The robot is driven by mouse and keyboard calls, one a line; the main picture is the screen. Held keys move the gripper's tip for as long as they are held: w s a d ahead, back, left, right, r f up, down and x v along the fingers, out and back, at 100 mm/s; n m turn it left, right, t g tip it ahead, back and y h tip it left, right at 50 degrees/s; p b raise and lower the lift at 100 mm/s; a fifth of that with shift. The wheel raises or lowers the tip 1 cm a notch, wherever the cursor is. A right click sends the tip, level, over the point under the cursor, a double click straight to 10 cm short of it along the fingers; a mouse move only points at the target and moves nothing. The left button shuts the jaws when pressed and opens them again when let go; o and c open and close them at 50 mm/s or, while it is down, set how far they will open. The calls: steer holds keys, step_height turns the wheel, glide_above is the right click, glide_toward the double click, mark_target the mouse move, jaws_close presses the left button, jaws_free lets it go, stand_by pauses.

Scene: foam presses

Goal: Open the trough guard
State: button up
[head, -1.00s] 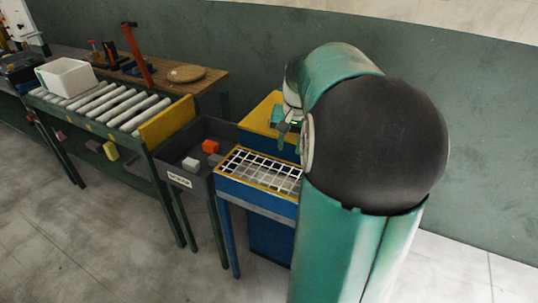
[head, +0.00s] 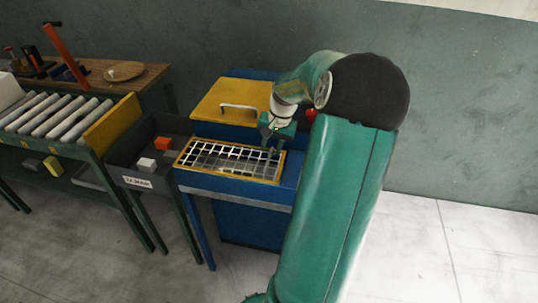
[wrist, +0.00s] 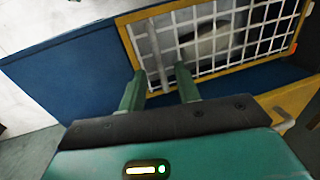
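The trough guard (head: 229,160) is a white wire grid in a yellow frame. It lies flat and closed over the top of a blue press. My gripper (head: 271,150) is above the guard's right part in the head view. In the wrist view the guard (wrist: 215,45) fills the upper right. A small orange-red piece (wrist: 293,48) sits at the frame's right edge.
A yellow lid (head: 235,100) with a pale handle (head: 239,107) is behind the guard. A dark bin (head: 125,160) with orange and white blocks stands left of the press. A roller conveyor (head: 60,120) is farther left. Floor to the right is clear.

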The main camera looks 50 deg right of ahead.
mark_target(268, 159)
steer(key=shift+w+a+f, duration=0.1)
steer(key=shift+w+f, duration=0.05)
steer(key=shift+f, duration=0.8)
steer(key=shift+w+f, duration=0.1)
steer(key=shift+f, duration=0.85)
jaws_close()
